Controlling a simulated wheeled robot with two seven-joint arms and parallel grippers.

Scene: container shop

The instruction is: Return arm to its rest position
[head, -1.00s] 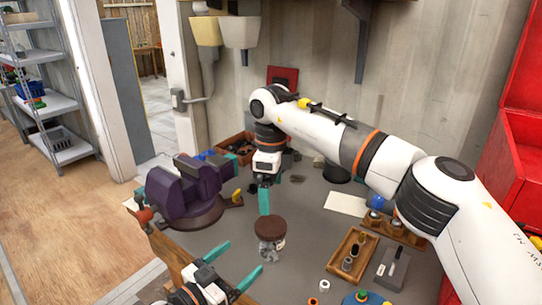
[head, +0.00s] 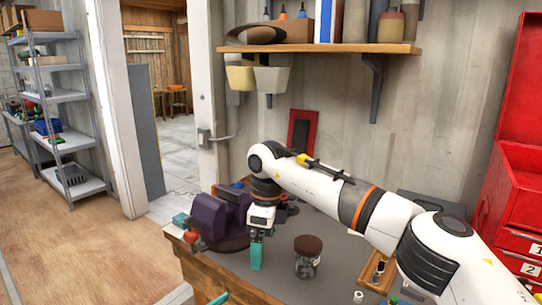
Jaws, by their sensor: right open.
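My right arm reaches in from the right side of the head view across the workbench (head: 285,280). Its gripper (head: 256,254) points down, open and empty, with teal fingers. It is beside the purple vise (head: 218,218) and to the left of a glass jar with a brown lid (head: 308,262), apart from the jar. Of my left gripper (head: 219,299), only a teal fingertip shows at the bottom edge. The rest of it is out of the picture.
A wooden tray (head: 370,284) with small parts lies under my right arm. A shelf (head: 330,48) with bottles and boxes is on the wall above. A red tool cabinet (head: 520,205) stands at the right. The floor at the left is open.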

